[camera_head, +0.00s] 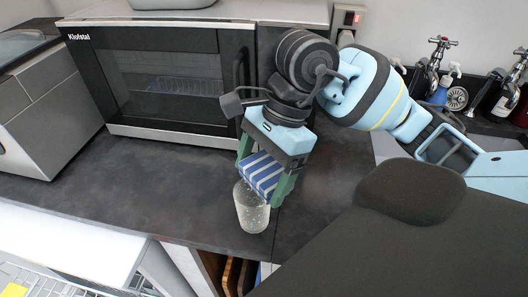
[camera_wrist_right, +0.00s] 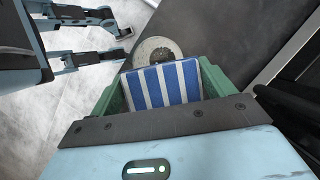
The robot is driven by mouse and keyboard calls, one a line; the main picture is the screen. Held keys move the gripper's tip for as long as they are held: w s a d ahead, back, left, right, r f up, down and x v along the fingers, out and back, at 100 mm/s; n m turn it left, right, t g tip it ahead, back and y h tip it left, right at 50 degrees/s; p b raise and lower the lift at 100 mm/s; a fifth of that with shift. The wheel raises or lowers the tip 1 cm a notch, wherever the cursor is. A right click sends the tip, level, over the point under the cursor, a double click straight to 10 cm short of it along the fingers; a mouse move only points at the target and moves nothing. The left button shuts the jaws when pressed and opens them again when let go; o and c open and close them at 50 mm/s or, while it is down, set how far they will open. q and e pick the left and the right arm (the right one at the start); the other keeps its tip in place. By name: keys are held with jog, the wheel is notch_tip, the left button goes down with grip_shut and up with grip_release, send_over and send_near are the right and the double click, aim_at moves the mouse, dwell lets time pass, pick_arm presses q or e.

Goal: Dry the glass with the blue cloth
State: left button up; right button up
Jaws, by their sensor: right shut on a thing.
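The glass (camera_head: 252,215), clear with pale specks, stands upright on the dark counter near its front edge. The blue-and-white striped cloth (camera_head: 262,174) is folded into a pad between the green fingers of my right gripper (camera_head: 267,178), which is shut on it. The cloth hangs over the glass and hides part of its rim; I cannot tell whether they touch. In the right wrist view the cloth (camera_wrist_right: 165,84) is in front of the glass (camera_wrist_right: 158,47). My left gripper (camera_wrist_right: 122,38) shows there at the upper left, with its fingers apart and empty.
A microwave (camera_head: 165,80) stands behind the glass, with a grey appliance (camera_head: 45,105) at the left. A sink tap (camera_head: 436,62) and bottles are at the back right. An open drawer or rack (camera_head: 75,250) is below the counter. The counter left of the glass is clear.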

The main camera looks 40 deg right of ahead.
jog(key=shift+a, duration=0.55)
jog(key=shift+a, duration=0.15)
jog(key=shift+a+f, duration=0.15)
jog(key=shift+a, duration=0.45)
jog(key=shift+d+f, duration=0.1)
jog(key=shift+d, duration=0.1)
jog(key=shift+d, duration=0.7)
jog(key=shift+d+b, duration=0.3)
jog(key=shift+d, duration=0.3)
